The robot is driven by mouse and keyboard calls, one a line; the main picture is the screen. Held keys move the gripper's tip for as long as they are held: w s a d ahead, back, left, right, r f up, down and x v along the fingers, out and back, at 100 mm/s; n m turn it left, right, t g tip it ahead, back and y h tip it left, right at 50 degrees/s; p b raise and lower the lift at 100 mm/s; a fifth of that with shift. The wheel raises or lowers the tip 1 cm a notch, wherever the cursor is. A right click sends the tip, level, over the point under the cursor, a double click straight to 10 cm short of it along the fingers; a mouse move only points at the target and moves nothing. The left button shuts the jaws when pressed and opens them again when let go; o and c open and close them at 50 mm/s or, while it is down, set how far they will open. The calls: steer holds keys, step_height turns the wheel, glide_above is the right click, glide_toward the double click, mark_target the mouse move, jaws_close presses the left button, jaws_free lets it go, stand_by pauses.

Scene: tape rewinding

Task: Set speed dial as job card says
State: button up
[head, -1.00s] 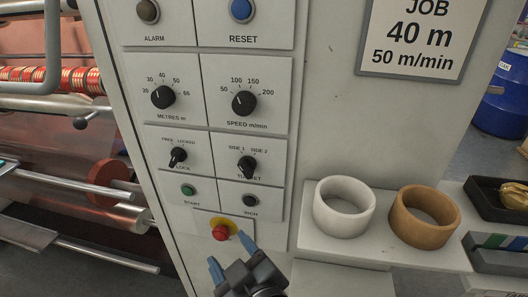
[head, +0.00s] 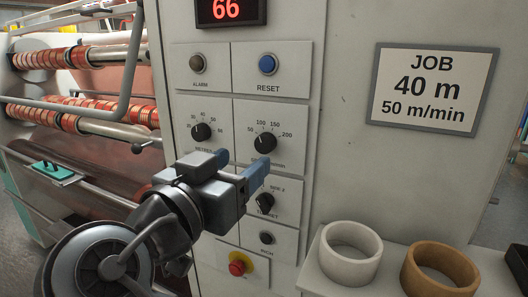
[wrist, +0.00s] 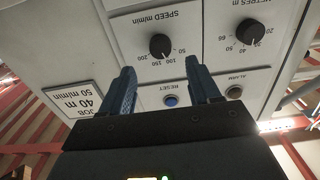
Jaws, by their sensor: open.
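The black speed dial (head: 265,142) is on the grey panel, with a scale of 50, 100, 150 and 200 m/min. Its pointer seems to tilt up and left; the exact setting is too small to read. The job card (head: 430,88) on the right reads 40 m, 50 m/min. My gripper (head: 240,165) is open and empty, in front of the panel just below and left of the dial. In the wrist view the dial (wrist: 160,45) shows upside down, beyond and between the two blue fingertips (wrist: 160,66), apart from them.
The metres dial (head: 201,131) is to the left and the turret knob (head: 265,203) below, partly hidden. The reset button (head: 268,65) is above; a red stop button (head: 237,267) is low. A display (head: 230,11) reads 66. White (head: 350,265) and brown rings (head: 440,280) stand at right.

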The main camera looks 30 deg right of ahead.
mark_target(262, 147)
steer(key=p+x, duration=0.1)
steer(key=x, duration=0.6)
steer(key=c, duration=1)
